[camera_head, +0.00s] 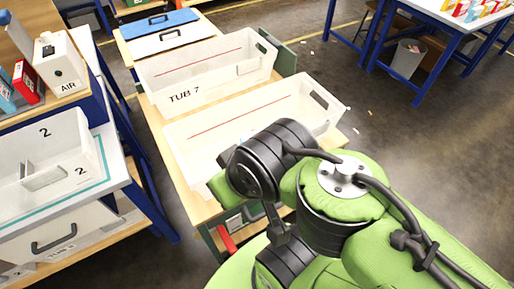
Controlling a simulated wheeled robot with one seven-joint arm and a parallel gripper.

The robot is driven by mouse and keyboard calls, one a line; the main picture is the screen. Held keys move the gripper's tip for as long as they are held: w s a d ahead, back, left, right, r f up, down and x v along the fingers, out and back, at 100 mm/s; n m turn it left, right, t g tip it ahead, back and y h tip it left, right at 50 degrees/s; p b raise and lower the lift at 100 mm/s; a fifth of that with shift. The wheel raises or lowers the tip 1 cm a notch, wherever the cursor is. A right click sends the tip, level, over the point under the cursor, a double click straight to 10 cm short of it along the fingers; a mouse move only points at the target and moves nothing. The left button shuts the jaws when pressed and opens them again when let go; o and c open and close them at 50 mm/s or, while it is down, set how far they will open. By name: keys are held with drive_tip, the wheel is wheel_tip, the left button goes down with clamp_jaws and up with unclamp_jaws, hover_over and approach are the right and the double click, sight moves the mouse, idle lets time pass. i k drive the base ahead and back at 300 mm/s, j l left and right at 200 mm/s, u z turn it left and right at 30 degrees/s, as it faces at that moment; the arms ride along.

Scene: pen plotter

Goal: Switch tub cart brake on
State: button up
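The tub cart (148,108) is a wooden-topped cart in the middle of the view, carrying two white tubs. The far tub (179,97) is marked TUB 7. The near tub (190,150) is partly covered by my arm. A red lever-like part (227,239) shows low at the cart's near end, just left of my arm. I cannot tell its position or whether it is the brake. My green and black arm reaches over the cart's near right corner. My gripper cannot be made out; the arm hides that area.
A workbench with a white bin (48,165) marked 2 and an AIR box (60,66) stands close on the left. A blue-framed table (436,12) and a grey waste bin (407,60) are at the upper right. Floor right of the cart is mostly clear, with small scraps.

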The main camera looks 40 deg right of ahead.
sight(229, 243)
drive_tip(key=z, duration=0.45)
drive_tip(key=k+z, duration=0.15)
drive_tip(key=z, duration=0.7)
drive_tip(key=u, duration=1.35)
drive_tip(key=k+j+u, duration=0.1)
drive_tip(key=j+u, duration=0.2)
drive_tip(key=j, duration=0.25)
drive_tip(key=j+u, duration=0.35)
drive_tip(key=j, duration=0.15)
drive_tip(key=k+j, duration=0.05)
